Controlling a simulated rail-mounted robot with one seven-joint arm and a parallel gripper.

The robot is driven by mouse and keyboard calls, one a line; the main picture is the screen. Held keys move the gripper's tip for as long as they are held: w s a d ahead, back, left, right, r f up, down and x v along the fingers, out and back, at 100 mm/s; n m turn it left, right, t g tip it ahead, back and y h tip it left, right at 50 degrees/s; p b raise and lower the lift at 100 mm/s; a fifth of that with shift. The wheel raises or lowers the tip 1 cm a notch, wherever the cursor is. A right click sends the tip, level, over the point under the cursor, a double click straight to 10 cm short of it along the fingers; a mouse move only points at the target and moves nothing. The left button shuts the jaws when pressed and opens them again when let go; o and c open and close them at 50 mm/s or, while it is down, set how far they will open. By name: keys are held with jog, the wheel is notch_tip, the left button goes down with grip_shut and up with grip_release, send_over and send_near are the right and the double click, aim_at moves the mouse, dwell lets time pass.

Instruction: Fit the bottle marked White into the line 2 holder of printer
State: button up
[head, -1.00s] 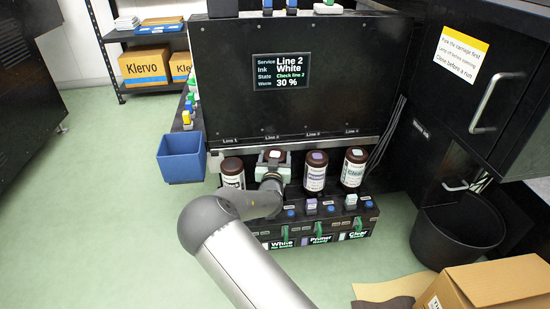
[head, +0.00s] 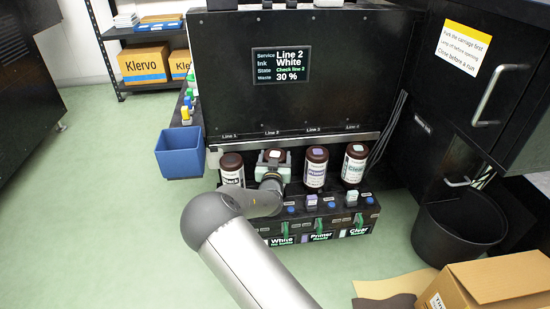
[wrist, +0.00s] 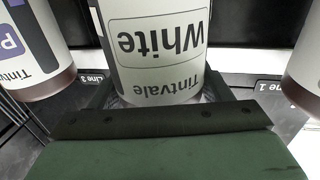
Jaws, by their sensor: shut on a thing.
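The bottle marked White shows in the wrist view (wrist: 165,50), its label upside down in that picture, between the Line 1 and Line 3 tags. In the head view only its brown top (head: 276,154) shows above my gripper (head: 272,166). My gripper is shut around the bottle at the Line 2 place on the printer (head: 300,100). The arm hides most of the bottle and the line 2 holder. I cannot tell whether the bottle's lower end is seated. The printer screen (head: 280,67) reads Line 2, White, Check line 2, 30 %.
A Black bottle (head: 231,168) stands at Line 1, close on the left. A purple-labelled bottle (head: 316,167) and a Clear bottle (head: 354,165) stand to the right. A black bucket (head: 455,232) and carton (head: 490,285) are at right.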

jog(key=o, duration=1.8)
jog(key=shift+f, duration=0.15)
